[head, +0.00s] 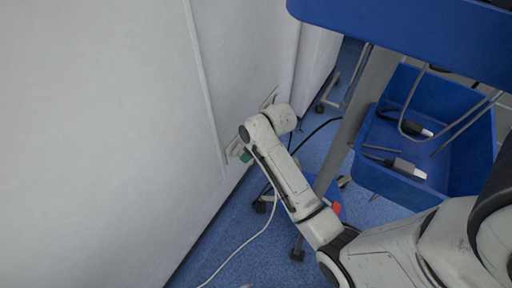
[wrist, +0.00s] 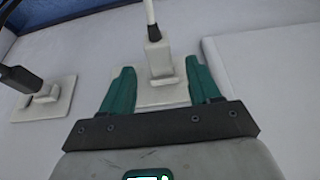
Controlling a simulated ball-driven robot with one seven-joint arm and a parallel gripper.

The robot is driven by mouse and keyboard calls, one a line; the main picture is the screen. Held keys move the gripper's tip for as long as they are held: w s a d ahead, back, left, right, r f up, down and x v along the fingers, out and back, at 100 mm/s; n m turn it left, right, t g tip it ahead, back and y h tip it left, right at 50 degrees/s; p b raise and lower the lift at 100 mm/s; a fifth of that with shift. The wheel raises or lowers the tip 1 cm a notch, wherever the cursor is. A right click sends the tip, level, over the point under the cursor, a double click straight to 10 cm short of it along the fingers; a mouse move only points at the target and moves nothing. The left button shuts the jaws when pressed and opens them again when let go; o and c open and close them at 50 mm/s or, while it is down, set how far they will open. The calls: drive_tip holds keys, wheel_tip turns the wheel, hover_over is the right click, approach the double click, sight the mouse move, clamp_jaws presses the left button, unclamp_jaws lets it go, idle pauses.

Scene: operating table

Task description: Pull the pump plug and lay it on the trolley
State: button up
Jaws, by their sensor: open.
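In the wrist view a white plug (wrist: 158,58) sits in a pale wall socket (wrist: 160,97), its white cord (wrist: 149,12) leading away at the top. My gripper (wrist: 159,72) is open, with one green finger on each side of the plug; I see gaps beside it. In the head view my gripper (head: 246,157) is at the wall, and my arm hides the plug. The blue trolley has a top tray (head: 420,30) at the upper right and a lower tray (head: 462,172) below it. No label shows which plug is the pump's.
A black plug (wrist: 20,79) sits in a second socket (wrist: 45,101) left of my gripper. A white cable (head: 245,244) trails over the blue floor. The lower tray holds black-and-white items (head: 404,167). A grey trolley post (head: 360,110) stands between wall and trays.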

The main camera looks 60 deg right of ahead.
drive_tip(key=shift+b+x, duration=0.55)
drive_tip(key=shift+x, duration=1.15)
drive_tip(key=shift+c, duration=0.3)
clamp_jaws()
